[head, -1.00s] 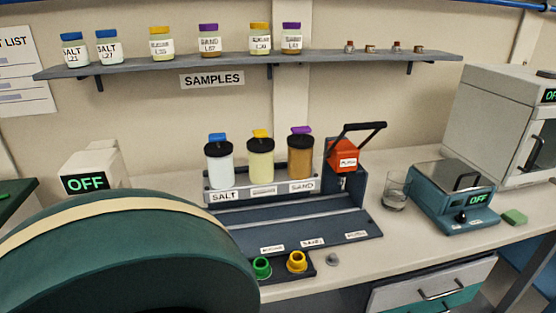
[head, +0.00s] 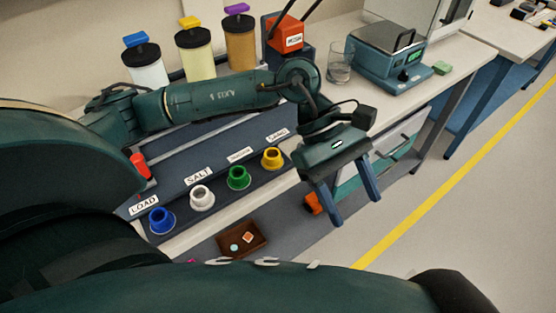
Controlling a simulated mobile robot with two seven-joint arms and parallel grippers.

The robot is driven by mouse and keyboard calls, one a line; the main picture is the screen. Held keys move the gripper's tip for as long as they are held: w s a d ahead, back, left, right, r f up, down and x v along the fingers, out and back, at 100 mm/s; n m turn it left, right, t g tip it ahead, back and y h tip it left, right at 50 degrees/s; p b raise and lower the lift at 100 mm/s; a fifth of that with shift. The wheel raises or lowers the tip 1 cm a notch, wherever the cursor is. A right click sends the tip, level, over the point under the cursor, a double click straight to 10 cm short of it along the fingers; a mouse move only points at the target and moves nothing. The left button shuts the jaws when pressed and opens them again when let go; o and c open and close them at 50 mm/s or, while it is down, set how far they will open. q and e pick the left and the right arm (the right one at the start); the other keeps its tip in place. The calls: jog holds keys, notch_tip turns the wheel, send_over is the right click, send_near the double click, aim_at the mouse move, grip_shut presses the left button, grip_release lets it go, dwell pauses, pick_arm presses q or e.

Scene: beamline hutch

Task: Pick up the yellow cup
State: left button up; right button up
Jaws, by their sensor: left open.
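The yellow cup (head: 272,158) stands at the right end of a row of small coloured cups on a dark strip at the bench's front edge. A green cup (head: 237,177), a white cup (head: 201,197) and a blue cup (head: 161,220) stand to its left. My left gripper (head: 352,208) is open and empty, its two blue fingers pointing down. In the picture it is right of and below the yellow cup, past the bench's front edge and apart from the cup. My right gripper is not in view.
Behind the cups stand three capped jars (head: 196,53) and a red container (head: 286,35). A glass beaker (head: 340,64) and a blue balance (head: 385,57) are on the bench to the right. A brown tray (head: 241,240) with small pieces lies below the bench edge.

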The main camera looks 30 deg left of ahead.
pick_arm(q)
jog(key=w+a+m+t+y, duration=0.25)
jog(key=w+a+y, duration=0.3)
jog(key=a, duration=0.45)
jog(key=t+y, duration=0.2)
jog(key=y, duration=0.2)
send_over(272, 153)
jog(key=s+d, duration=0.2)
jog(key=shift+m, duration=0.35)
jog(key=f, duration=0.4)
jog(key=shift+w+f, duration=0.15)
jog(key=shift+w, duration=0.05)
jog(key=shift+w+a+f+p, duration=0.1)
jog(key=shift+a+f+p, duration=0.15)
jog(key=shift+f, duration=0.8)
jog(key=shift+a+f+p, duration=0.15)
jog(key=shift+f+p, duration=0.05)
jog(key=shift+f, duration=0.8)
jog(key=shift+w+a+f+p, duration=0.1)
jog(key=shift+a+f+p, duration=0.15)
jog(key=shift+f, duration=0.8)
jog(key=shift+d, duration=0.1)
jog(key=c, duration=0.9)
